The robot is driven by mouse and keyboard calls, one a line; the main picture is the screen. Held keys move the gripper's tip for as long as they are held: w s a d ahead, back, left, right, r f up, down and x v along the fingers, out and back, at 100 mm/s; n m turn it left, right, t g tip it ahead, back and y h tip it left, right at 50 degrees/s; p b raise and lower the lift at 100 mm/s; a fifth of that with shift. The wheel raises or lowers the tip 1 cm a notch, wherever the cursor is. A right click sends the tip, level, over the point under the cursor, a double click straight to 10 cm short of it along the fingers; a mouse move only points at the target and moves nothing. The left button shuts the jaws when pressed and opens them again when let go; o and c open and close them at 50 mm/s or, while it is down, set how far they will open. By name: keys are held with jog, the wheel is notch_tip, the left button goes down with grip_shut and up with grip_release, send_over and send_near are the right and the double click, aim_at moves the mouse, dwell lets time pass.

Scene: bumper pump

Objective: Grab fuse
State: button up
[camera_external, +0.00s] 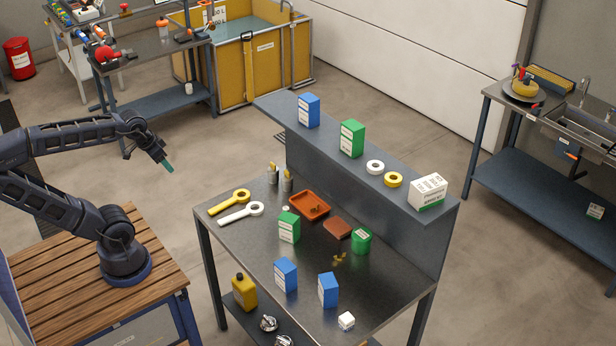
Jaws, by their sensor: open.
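My gripper (165,163) hangs at the end of my arm on the left, with its teal tip pointing down. It is open and in the air, left of the dark workbench (213,220) and apart from everything on it. I cannot tell for certain which thing is the fuse. Small brass-coloured pieces (340,259) lie on the bench right of its middle. An orange tray (310,205) holds small dark pieces too tiny to make out. A small white piece (285,209) lies left of the tray.
Green box (289,228), blue boxes (286,275) (328,290), a green tub (361,241), a brown block (337,228) and wrenches (241,213) crowd the bench. A raised shelf (273,108) with boxes and tape rolls backs it. The bench's front left is clear.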

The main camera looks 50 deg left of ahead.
jog(key=w+f+m+t+y, duration=0.15)
jog(key=w+f, duration=0.25)
jog(key=w, duration=0.9)
jog(key=m+t+h, duration=0.1)
jog(key=m+h, duration=0.5)
jog(key=h, duration=0.1)
send_near(284, 209)
jog(key=f, duration=0.1)
jog(key=shift+n+x, duration=0.25)
jog(key=shift+x, duration=0.95)
jog(key=shift+w+r+x, duration=0.15)
jog(key=shift+x, duration=2.3)
jog(key=shift+w+r+x, duration=0.1)
jog(key=shift+w+x, duration=0.1)
jog(key=shift+x, duration=2.25)
jog(key=shift+r, duration=0.1)
jog(key=c, duration=1.1)
